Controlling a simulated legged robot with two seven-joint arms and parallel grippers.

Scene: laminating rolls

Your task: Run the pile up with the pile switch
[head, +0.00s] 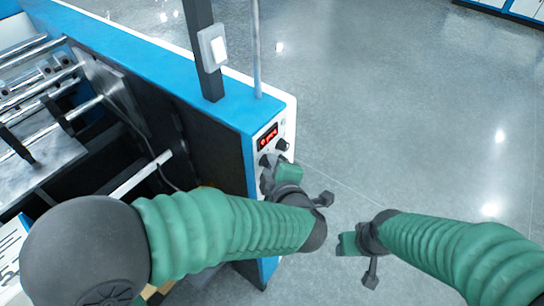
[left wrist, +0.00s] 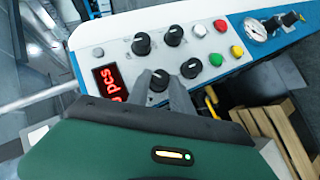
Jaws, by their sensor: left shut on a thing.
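The control panel (head: 285,128) is a white plate on the blue machine's end, with a red display (head: 268,137) and black knobs. In the left wrist view the panel (left wrist: 112,67) shows several black knobs and coloured buttons. My left gripper (head: 268,178) is at the panel below the display. In the left wrist view its fingers (left wrist: 160,88) are shut around a black knob (left wrist: 158,81) right of the red display (left wrist: 109,82). Labels are not readable, so I cannot tell which knob is the pile switch. My right gripper (head: 350,243) hangs over the floor, apart from the panel; its jaw state is unclear.
A dark post with a white switch box (head: 213,46) and a thin metal rod (head: 256,50) rise from the blue frame. Metal rollers (head: 40,85) lie at the left. Open grey floor lies right.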

